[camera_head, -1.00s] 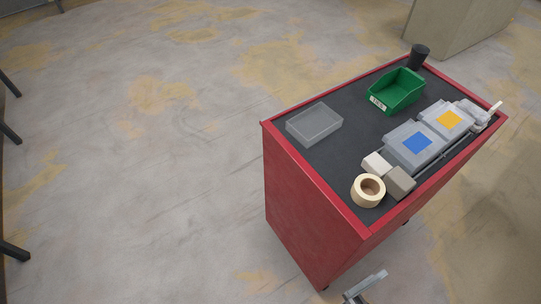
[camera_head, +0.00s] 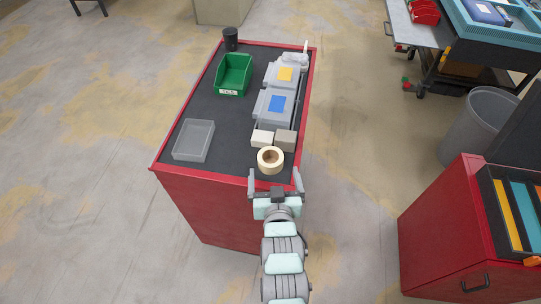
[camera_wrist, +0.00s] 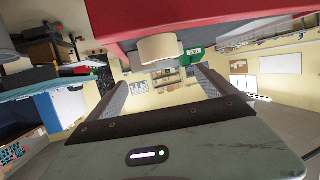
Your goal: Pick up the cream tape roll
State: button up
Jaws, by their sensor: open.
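The cream tape roll (camera_head: 271,160) lies flat on the dark top of the red cart (camera_head: 215,130), near its front right corner. It also shows in the wrist view (camera_wrist: 158,50), beyond my fingers and near the upper middle. My gripper (camera_head: 275,176) is open and empty, just in front of the roll at the cart's near edge. Its two fingers point toward the roll and stand apart from it. In the wrist view the fingers (camera_wrist: 160,92) are spread wide with nothing between them.
A white block (camera_head: 262,138) and a grey-beige block (camera_head: 285,140) stand right behind the roll. Grey socket boxes (camera_head: 272,118), a green bin (camera_head: 234,74), a clear tray (camera_head: 194,140) and a black cup (camera_head: 230,38) share the cart. Another red cabinet (camera_head: 445,230) stands at right.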

aim_at(271, 167)
jog(key=shift+s+a+f+g, duration=0.25)
jog(key=shift+f+g, duration=0.25)
jog(key=shift+g, duration=0.1)
jog(key=x, duration=0.5)
jog(key=shift+w, duration=0.1)
jog(key=shift+w+f+b, duration=0.3)
jog(key=shift+w+f, duration=0.05)
jog(key=shift+w, duration=0.15)
jog(key=shift+x, duration=1.95)
jog(key=shift+r, duration=0.1)
jog(key=shift+c, duration=0.5)
jog(key=c, duration=1.4)
jog(key=shift+r, duration=0.1)
jog(key=shift+c, duration=0.2)
